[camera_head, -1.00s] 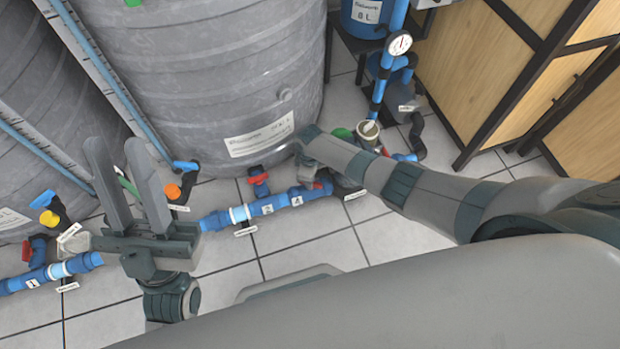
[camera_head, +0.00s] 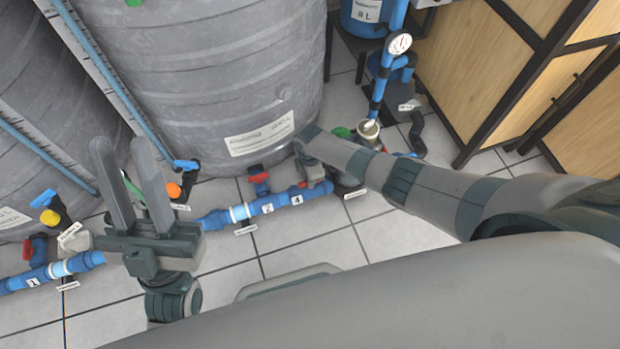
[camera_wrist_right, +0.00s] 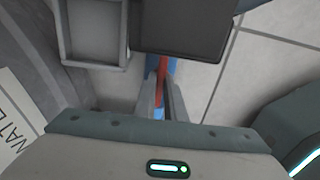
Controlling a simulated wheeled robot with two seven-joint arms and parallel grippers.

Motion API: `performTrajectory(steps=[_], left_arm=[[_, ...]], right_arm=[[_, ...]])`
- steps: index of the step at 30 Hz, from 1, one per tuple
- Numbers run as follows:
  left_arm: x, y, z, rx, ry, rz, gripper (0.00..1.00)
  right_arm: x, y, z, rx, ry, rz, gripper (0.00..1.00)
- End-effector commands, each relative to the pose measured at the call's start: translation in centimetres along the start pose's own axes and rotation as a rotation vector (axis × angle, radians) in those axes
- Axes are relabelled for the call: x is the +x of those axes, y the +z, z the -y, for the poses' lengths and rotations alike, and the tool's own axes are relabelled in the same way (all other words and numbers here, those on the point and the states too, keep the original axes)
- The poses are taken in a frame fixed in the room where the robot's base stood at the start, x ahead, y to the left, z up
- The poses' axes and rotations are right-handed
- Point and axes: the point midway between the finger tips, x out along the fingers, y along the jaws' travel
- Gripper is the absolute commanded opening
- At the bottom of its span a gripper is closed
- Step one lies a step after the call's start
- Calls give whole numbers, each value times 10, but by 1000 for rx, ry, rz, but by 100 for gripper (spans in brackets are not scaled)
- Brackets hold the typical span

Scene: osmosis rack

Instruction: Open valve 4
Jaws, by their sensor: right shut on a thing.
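Valve 4 sits on the blue pipe (camera_head: 297,199) marked 4, low beside the grey tank. A small bit of its red handle (camera_head: 302,184) shows beside my right gripper (camera_head: 312,178), which hides most of the valve. In the right wrist view, the red handle (camera_wrist_right: 162,67) lies between the two fingers of my right gripper (camera_wrist_right: 162,90), and they are shut on it. My left gripper (camera_head: 121,145) is open and empty, fingers pointing up, above the pipes at the left.
A large grey tank (camera_head: 210,70) rises behind. A pressure gauge (camera_head: 398,43) and wooden cabinet (camera_head: 510,80) stand to the right. Tiled floor (camera_head: 300,245) is clear in front.

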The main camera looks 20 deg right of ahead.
Motion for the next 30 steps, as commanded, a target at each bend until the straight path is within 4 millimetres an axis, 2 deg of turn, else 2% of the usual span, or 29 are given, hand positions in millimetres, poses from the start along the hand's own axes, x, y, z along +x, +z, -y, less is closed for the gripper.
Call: performTrajectory(steps=[10,11,12,13,23,30], left_arm=[[3,-1,1,2,0,-11,28],[3,-1,1,2,0,-11,28],[3,-1,1,2,0,-10,28],[3,-1,1,2,0,-10,28],[-1,-1,0,0,-5,5,28],[2,5,-2,-4,-6,53,28]], right_arm=[[0,0,1,-5,-2,0,0],[0,0,1,-5,-2,0,17],[0,0,1,-5,-1,0,27],[0,0,1,-5,-1,0,29],[-1,0,0,-3,0,0,29],[-14,0,0,-3,0,1,29]])
